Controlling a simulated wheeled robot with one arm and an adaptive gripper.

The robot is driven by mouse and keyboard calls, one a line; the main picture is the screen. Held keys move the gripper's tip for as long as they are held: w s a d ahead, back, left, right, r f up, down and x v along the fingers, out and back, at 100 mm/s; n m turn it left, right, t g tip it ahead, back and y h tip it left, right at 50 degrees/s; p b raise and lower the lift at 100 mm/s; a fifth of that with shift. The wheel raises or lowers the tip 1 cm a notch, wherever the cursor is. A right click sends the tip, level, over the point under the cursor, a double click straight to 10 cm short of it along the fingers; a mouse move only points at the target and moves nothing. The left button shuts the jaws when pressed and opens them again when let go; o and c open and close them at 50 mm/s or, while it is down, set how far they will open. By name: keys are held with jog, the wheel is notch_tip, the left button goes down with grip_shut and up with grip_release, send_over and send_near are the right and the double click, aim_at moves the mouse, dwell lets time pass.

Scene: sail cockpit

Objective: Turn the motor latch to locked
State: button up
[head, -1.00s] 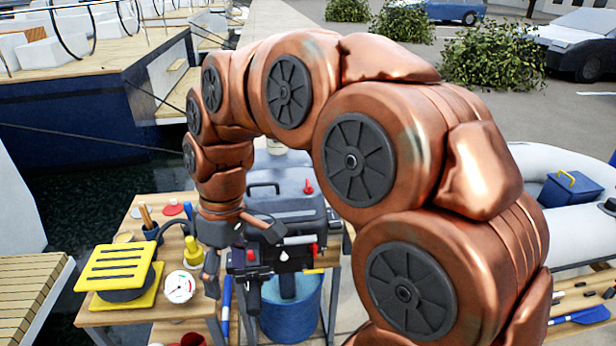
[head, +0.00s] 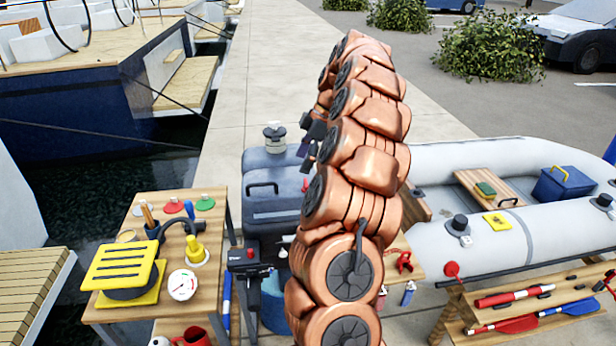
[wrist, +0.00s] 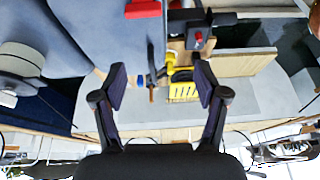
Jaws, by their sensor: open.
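The outboard motor, with a grey-blue cowl (head: 268,180), stands at the middle of the head view, partly behind my arm. A small red part (head: 304,185) shows on its right side; I cannot tell whether it is the latch or how it is turned. In the wrist view the grey-blue cowl (wrist: 105,40) fills the upper left, with a red part (wrist: 143,9) at the top edge. My gripper (wrist: 160,85) is open and empty, its two fingers wide apart. In the head view, dark parts of my gripper (head: 309,140) show above the motor's right side, mostly hidden by my arm.
A wooden table left of the motor holds a yellow-slatted block (head: 120,265), a gauge (head: 182,285) and a yellow-topped item (head: 195,250). A grey inflatable boat (head: 500,240) lies to the right, behind a rack with paddles (head: 505,325). The pavement (head: 265,70) behind is clear.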

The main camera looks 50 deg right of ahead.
aim_at(306, 186)
jog(key=s+d+f, duration=0.1)
jog(key=d, duration=0.3)
jog(key=shift+p+x, duration=1.5)
jog(key=shift+x, duration=2.25)
jog(key=shift+s+d, duration=0.1)
jog(key=shift+f, duration=0.1)
jog(key=c, duration=1.2)
